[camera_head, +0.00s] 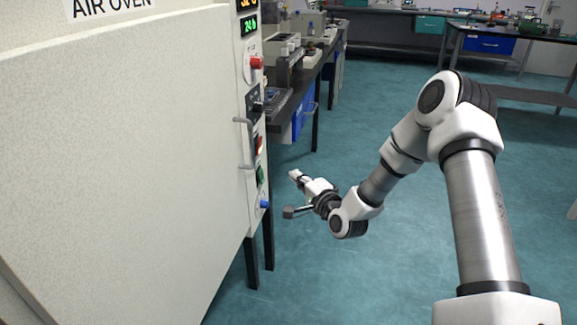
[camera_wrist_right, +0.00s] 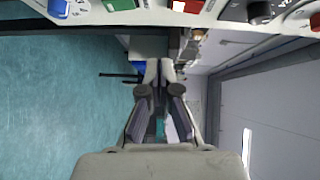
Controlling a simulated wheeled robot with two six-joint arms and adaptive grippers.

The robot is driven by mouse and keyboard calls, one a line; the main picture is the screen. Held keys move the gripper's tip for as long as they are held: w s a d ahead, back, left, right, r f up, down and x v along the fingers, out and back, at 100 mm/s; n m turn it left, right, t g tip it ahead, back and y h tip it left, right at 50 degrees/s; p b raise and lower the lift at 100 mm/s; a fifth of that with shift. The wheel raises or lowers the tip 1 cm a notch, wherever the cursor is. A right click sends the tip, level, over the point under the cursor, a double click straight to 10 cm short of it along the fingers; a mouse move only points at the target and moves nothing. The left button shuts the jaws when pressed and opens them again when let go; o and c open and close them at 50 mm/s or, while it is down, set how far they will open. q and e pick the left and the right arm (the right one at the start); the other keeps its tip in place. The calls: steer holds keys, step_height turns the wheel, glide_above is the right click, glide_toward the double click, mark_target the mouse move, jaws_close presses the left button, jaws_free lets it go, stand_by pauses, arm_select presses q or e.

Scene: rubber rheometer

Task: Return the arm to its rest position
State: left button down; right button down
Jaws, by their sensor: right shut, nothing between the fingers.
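My right arm (camera_head: 480,215) reaches in from the lower right of the head view, bent at the elbow. Its right gripper (camera_head: 294,175) points left toward the air oven (camera_head: 120,150) and hangs in free air, apart from the oven's control panel. In the right wrist view the same gripper (camera_wrist_right: 159,66) has its fingertips close together with nothing held. My left gripper is not in the head view.
A dark bench (camera_head: 305,80) with instruments stands behind. The teal floor (camera_head: 350,280) around my arm is clear.

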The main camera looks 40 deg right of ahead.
steer(key=shift+s, duration=0.25)
stand_by(0.3)
